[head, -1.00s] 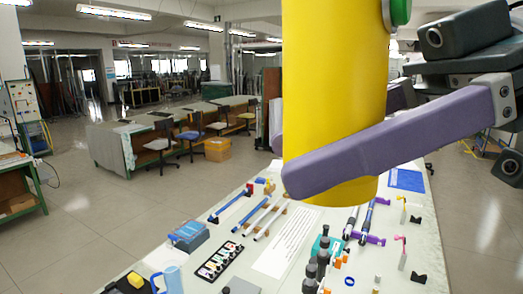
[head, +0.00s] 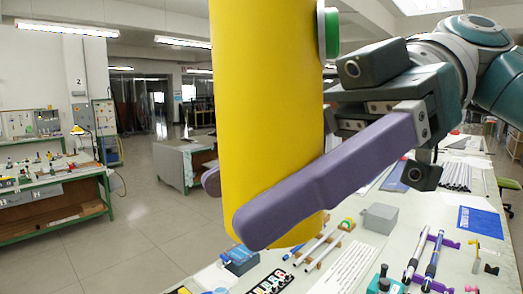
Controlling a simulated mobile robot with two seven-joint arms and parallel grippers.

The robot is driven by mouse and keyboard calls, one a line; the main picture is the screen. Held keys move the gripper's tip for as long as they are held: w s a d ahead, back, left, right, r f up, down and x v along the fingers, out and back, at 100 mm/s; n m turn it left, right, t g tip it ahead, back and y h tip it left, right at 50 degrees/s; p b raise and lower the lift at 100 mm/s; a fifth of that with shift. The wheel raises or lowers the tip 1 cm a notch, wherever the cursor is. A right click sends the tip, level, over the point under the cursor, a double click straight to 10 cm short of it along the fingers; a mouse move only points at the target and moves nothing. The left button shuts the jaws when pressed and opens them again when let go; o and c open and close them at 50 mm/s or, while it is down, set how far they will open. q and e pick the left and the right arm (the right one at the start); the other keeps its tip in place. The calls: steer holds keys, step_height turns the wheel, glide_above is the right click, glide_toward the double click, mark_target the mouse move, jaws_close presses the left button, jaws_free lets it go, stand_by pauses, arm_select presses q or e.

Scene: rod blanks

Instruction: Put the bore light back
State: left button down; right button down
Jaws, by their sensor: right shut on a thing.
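A large yellow cylinder (head: 262,100) with a green round part (head: 331,32) on its side, which looks like the bore light, stands nearly upright close in front of the head camera. My right gripper (head: 232,205) is shut on it, with purple fingers on both sides near its lower end. The far finger is mostly hidden behind it. The cylinder is held in the air and covers part of the table behind. Its top is out of the picture. My left gripper is not in view.
A long pale table (head: 440,205) carries a blue box (head: 240,258), pale rods (head: 322,247), a grey box (head: 380,217), dark-blue tools (head: 434,255) on purple stands and a blue sheet (head: 481,222). A green workbench (head: 52,222) stands far left. The floor between is clear.

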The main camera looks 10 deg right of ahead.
steer(key=shift+w+a+f+n+g+h, duration=0.4)
steer(key=shift+w+a+f+n+g, duration=0.2)
steer(key=shift+n+g, duration=0.25)
